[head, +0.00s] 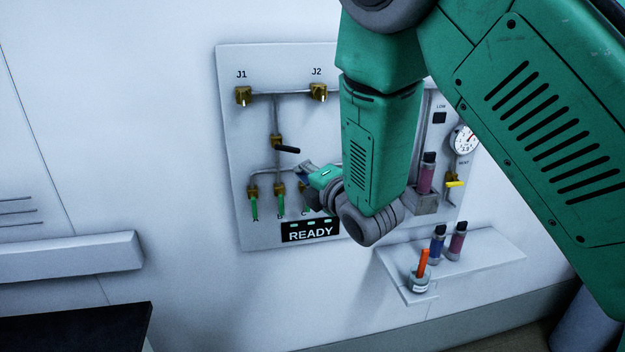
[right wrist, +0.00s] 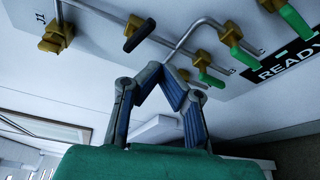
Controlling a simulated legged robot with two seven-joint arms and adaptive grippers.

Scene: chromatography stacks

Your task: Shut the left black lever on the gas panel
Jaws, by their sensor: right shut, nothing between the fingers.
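The gas panel (head: 232,150) is a pale wall board with brass valves and grey pipes. Its left black lever (head: 288,149) sits on a brass valve below and between the J1 and J2 fittings, pointing right, crosswise to the vertical pipe. The lever also shows in the right wrist view (right wrist: 140,35), at the top, beyond the fingertips. My right gripper (head: 303,171) is just below the lever in the head view, apart from it. Its fingers (right wrist: 168,72) are shut and empty. My right arm hides the panel's middle, so another black lever there cannot be seen. My left gripper is out of view.
Several green-handled valves (head: 254,208) and a READY display (head: 310,231) lie below. At right are a gauge (head: 465,139), a yellow lever (head: 455,184) and a held vial (head: 427,175). A small shelf (head: 480,262) carries vials and a jar (head: 420,281).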

